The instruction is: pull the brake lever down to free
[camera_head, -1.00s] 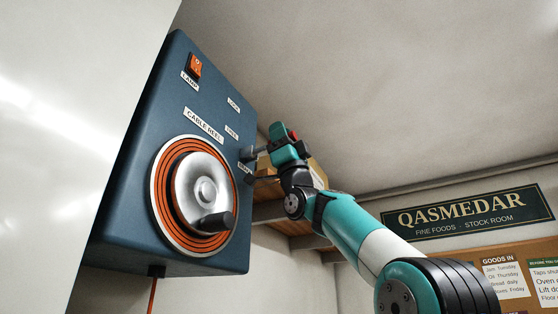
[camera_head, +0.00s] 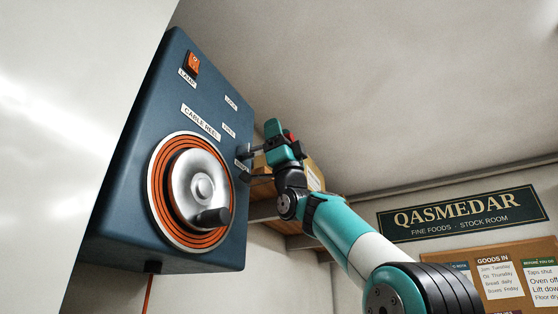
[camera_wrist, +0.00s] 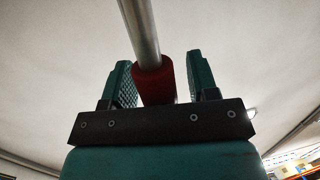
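The brake lever shows in the wrist view as a metal rod (camera_wrist: 138,30) with a red grip (camera_wrist: 153,84). The grip lies between the two fingers of my gripper (camera_wrist: 162,82). The left finger is close to the grip and a gap shows at the right finger, so the fingers look open around it. In the head view my gripper (camera_head: 280,143) is at the right side of the blue cable reel box (camera_head: 150,130), with a bit of the red grip (camera_head: 291,136) visible. Most of the lever is hidden there behind the fingers.
The box carries an orange lamp switch (camera_head: 193,62), small labels and a round reel with a dark crank knob (camera_head: 211,217). A shelf with a cardboard box (camera_head: 314,175) is behind my gripper. A sign (camera_head: 462,212) and notice board are at right.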

